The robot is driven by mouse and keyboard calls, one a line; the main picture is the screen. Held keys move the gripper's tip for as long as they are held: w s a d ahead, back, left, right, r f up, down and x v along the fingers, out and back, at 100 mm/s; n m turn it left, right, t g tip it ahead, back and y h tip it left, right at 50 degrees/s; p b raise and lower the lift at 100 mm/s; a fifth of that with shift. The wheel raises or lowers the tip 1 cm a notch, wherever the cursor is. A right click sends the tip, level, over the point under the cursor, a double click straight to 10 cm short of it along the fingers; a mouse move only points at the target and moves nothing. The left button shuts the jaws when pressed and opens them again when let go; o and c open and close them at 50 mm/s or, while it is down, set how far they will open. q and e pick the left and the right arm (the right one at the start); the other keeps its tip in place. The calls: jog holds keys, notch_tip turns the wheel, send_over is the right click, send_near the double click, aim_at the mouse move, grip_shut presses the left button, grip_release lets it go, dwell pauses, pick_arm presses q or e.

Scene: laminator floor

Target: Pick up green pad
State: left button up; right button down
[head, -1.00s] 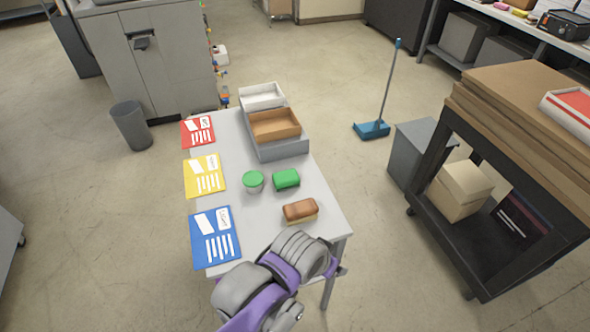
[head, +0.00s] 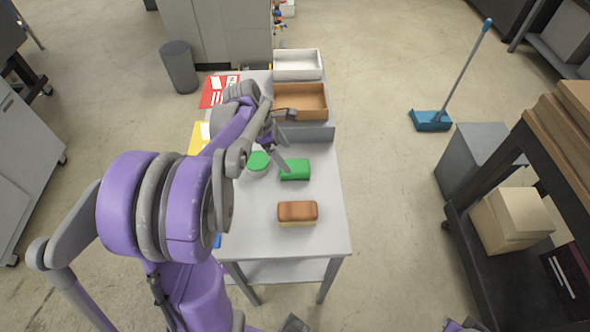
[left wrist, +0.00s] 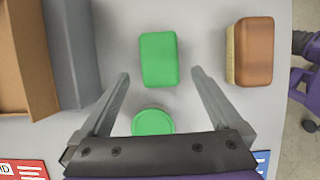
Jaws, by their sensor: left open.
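The green pad (head: 297,171) is a small rounded block lying on the grey table (head: 325,240). In the left wrist view the green pad (left wrist: 159,60) lies between and just ahead of the fingertips. My left gripper (head: 290,143) is open and empty, above the table at the pad; one finger covers part of the pad's left edge in the head view. In the left wrist view the open gripper (left wrist: 160,74) has a finger on either side of the pad, apart from it. My right gripper is not clearly seen.
A green-lidded round tub (head: 258,162) stands left of the pad; a brown-topped block (head: 297,211) lies nearer. A brown tray (head: 318,88) and white tray (head: 316,65) are at the back. Red (head: 212,97) and yellow (head: 196,136) cards lie left. The table's right front is clear.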

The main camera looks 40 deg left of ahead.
aim_at(294, 165)
pick_arm(q)
jog(key=shift+x, duration=3.75)
jog(key=shift+r, duration=0.1)
jog(key=c, duration=1.3)
jog(key=shift+o, duration=0.2)
jog(key=shift+r+p, duration=0.3)
jog(key=shift+r, duration=4.7)
